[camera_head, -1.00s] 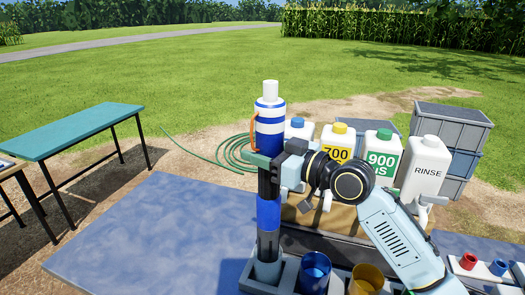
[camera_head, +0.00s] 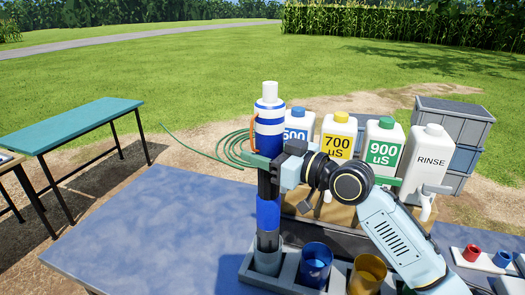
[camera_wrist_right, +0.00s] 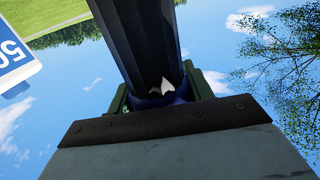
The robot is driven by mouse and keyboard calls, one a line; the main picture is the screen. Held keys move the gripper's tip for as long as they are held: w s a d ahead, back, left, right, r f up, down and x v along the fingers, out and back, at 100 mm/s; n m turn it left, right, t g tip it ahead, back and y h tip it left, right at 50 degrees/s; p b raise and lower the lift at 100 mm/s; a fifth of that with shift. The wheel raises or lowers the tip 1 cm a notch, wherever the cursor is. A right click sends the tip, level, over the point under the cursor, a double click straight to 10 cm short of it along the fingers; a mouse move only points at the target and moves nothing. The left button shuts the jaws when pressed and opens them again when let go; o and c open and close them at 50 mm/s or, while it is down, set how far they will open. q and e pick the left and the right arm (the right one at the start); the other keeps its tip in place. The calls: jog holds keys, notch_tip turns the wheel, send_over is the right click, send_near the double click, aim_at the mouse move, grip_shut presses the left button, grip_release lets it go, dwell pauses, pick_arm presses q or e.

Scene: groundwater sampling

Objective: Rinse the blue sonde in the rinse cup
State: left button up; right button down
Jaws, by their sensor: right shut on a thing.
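The blue sonde (camera_head: 270,117), with a blue-and-white striped top, a black body and a blue band lower down, stands upright. My right gripper (camera_head: 268,163) is shut on it just below the striped part. The sonde's lower end is inside a pale grey cup (camera_head: 267,263), in the leftmost slot of the cup rack; its tip is hidden. I cannot tell whether it touches the cup's bottom. In the right wrist view the dark sonde body (camera_wrist_right: 140,40) runs up from between the jaws (camera_wrist_right: 168,92). My left gripper is out of view.
The rack (camera_head: 248,278) also holds a blue cup (camera_head: 316,264) and a yellow cup (camera_head: 366,274). Behind stand white jugs, including the RINSE jug (camera_head: 427,162). Small red and blue caps (camera_head: 472,254) lie at the right. The tabletop left of the rack (camera_head: 150,240) is clear.

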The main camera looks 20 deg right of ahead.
jog(key=shift+s+a+f+b, duration=0.15)
jog(key=shift+a+f+b, duration=0.05)
jog(key=shift+f+b, duration=0.65)
jog(key=shift+s+d+r, duration=0.15)
jog(key=shift+r, duration=0.2)
dwell(2.9)
dwell(1.3)
